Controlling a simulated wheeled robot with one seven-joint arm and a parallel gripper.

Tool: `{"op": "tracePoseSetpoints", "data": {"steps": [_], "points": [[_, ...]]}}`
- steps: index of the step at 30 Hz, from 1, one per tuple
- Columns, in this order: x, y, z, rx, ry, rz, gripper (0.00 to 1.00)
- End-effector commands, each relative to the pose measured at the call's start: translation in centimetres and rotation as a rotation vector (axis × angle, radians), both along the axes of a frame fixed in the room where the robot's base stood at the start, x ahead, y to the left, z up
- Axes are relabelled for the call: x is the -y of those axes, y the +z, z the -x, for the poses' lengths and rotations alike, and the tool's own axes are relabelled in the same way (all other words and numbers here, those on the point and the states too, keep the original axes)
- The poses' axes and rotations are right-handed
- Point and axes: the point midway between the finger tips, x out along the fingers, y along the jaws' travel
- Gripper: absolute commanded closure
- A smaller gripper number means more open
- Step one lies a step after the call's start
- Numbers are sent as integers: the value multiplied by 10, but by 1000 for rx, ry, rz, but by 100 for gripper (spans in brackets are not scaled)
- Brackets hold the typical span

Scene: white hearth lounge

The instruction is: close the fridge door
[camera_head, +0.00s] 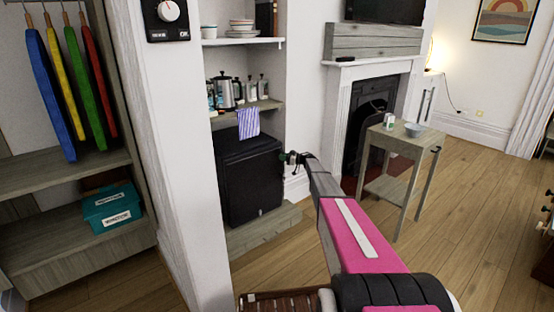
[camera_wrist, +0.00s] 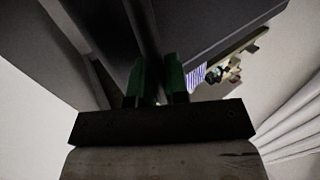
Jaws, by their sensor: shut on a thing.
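The fridge is a small black box (camera_head: 250,178) standing low in the alcove, beneath the shelves. Its dark front faces the room in the head view. My gripper (camera_head: 291,158) is at the upper right edge of the fridge. In the wrist view, my gripper's green fingers (camera_wrist: 158,80) stand on either side of a thin dark edge, which looks like the fridge door (camera_wrist: 150,35). The fingers are shut on it. Dark panels fill the upper part of that view. How far the door stands open is hard to tell from the dark surfaces.
A purple-striped towel (camera_head: 249,122) hangs from the shelf above the fridge. A wooden side table (camera_head: 412,136) with a bowl stands right of my arm, before the fireplace (camera_head: 372,105). A white wall end (camera_head: 178,150) is close on the left. Open floor lies at right.

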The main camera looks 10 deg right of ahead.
Motion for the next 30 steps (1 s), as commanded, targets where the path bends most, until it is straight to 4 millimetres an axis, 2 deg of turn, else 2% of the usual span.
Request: {"op": "tracePoseSetpoints", "data": {"steps": [6, 20, 21, 22, 23, 30], "points": [[13, 0, -1, 0, 8, -1, 100], [13, 1, -5, 1, 8, -2, 100], [13, 1, -5, 1, 8, -2, 76], [13, 1, -5, 1, 7, -2, 66], [13, 1, -5, 1, 8, -2, 61], [13, 0, -3, 0, 9, 0, 61]]}}
